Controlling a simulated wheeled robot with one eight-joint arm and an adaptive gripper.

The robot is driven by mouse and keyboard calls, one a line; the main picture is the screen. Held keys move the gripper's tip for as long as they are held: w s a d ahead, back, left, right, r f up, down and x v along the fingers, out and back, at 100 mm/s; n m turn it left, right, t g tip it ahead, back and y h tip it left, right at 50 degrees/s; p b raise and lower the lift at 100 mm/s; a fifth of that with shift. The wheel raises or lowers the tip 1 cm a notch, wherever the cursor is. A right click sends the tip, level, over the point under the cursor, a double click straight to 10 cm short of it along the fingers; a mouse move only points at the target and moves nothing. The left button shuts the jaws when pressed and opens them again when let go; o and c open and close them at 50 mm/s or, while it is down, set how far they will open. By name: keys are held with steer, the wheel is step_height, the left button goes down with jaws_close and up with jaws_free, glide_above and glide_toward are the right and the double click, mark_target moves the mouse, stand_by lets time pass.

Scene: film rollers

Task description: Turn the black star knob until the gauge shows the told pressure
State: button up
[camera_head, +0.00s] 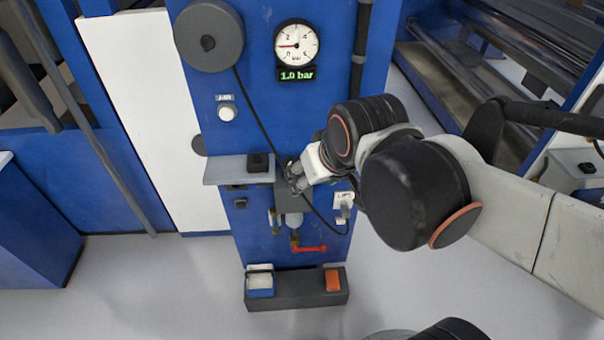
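The round white gauge (297,41) is at the top of the blue column, its red needle pointing left. The green digital readout (297,75) below it shows 1.0 bar. My gripper (293,178) is at the front of the column, right of the small grey shelf, above a regulator body with a pale bowl (293,219). Dark shapes show at its fingertips, but I cannot make out the black star knob there; the gripper and wrist cover that spot. Whether the fingers are open or shut is too small to tell.
A grey shelf (225,170) with a black block (258,162) sticks out left of my gripper. A black cable runs down from a grey disc (209,36). A red lever (308,248) and a pedal box (297,296) are below. Machine rollers stand at the right.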

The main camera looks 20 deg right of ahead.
steer(key=shift+s+a+f+b, duration=0.15)
steer(key=shift+s+a+b, duration=0.05)
steer(key=shift+s, duration=0.5)
steer(key=shift+s+a+f+b, duration=0.15)
steer(key=shift+s, duration=0.5)
steer(key=shift+s+f+t+b, duration=0.3)
steer(key=shift+s+f, duration=0.05)
steer(key=shift+s, duration=0.4)
stand_by(2.2)
